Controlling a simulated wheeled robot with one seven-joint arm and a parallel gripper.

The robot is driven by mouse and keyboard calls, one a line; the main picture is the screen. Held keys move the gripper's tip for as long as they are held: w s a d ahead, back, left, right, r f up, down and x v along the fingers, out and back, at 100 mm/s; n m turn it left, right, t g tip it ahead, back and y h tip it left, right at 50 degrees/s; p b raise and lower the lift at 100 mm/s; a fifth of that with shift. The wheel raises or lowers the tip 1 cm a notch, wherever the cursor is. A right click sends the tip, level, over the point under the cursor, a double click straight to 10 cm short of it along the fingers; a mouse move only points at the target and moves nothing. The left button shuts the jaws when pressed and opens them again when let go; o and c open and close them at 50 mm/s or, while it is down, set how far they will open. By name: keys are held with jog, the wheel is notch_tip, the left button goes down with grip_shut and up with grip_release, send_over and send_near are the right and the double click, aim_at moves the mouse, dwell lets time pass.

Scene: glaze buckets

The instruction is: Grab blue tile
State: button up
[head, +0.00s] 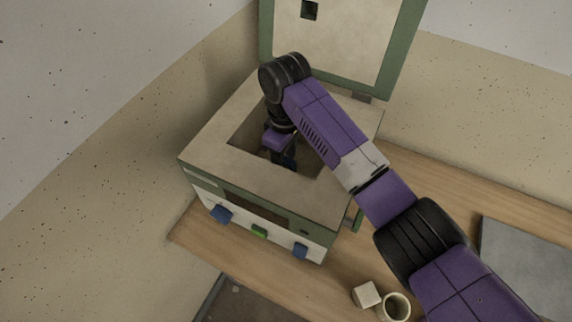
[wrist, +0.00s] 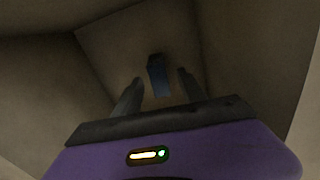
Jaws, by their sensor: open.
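The blue tile (wrist: 158,78) is on the floor inside the kiln's chamber, and its narrow shape shows dimly in the wrist view. My gripper (wrist: 160,75) is open, with one finger on each side of the tile in that view. I cannot tell whether the fingers touch it or how far above it they are. In the head view my gripper (head: 284,157) points down inside the square opening of the kiln (head: 215,150). The arm and the shadow there hide most of the tile.
The chamber walls (wrist: 45,90) are close around my gripper. The kiln's raised lid (head: 340,40) stands behind my arm. A wooden table (head: 440,190) holds a small pale block (head: 366,295), a cup (head: 394,307) and a grey slab (head: 530,265).

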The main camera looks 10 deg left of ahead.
jog(key=shift+f, duration=0.6)
grip_shut()
